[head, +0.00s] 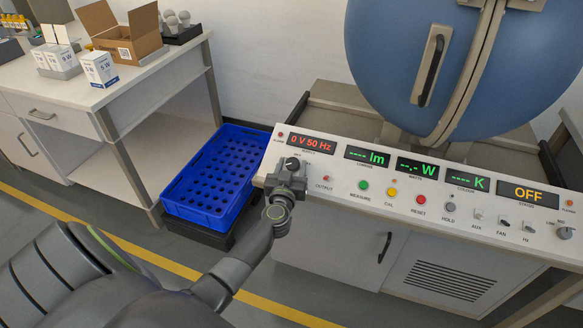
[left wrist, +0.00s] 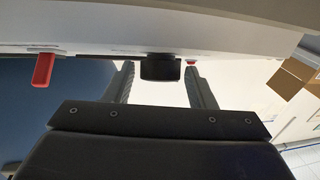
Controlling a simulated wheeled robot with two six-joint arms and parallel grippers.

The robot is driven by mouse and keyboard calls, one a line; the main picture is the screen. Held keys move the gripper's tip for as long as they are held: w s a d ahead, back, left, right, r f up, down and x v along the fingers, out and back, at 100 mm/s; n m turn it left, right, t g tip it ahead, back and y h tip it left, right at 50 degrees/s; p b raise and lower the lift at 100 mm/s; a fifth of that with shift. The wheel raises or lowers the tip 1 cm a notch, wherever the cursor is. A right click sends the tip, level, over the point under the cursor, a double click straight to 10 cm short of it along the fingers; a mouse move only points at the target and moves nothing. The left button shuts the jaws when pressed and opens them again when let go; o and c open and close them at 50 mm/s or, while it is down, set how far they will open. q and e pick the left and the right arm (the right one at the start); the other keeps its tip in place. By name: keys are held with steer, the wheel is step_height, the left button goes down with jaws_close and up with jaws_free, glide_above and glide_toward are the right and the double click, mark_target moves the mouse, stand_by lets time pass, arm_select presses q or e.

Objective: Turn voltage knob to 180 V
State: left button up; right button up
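The voltage knob (head: 292,164) is a dark knob at the left end of the sloped white control panel (head: 330,167), under a red display (head: 311,143) reading "0 V 50 Hz". My left gripper (head: 289,176) is at the knob and partly covers it. In the left wrist view the dark knob (left wrist: 160,68) sits between the two fingertips of my left gripper (left wrist: 160,80), with a gap on each side. The gripper is open. The knob's pointer and scale are too small to read. My right gripper is not in view.
A red OUTPUT switch (head: 326,179) sits just right of the knob; it also shows in the left wrist view (left wrist: 42,70). Several coloured buttons follow along the panel. A blue crate (head: 181,200) stands left. A big blue sphere (head: 390,50) rises behind the panel.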

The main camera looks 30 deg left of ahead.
arm_select(q)
steer(key=c, duration=0.7)
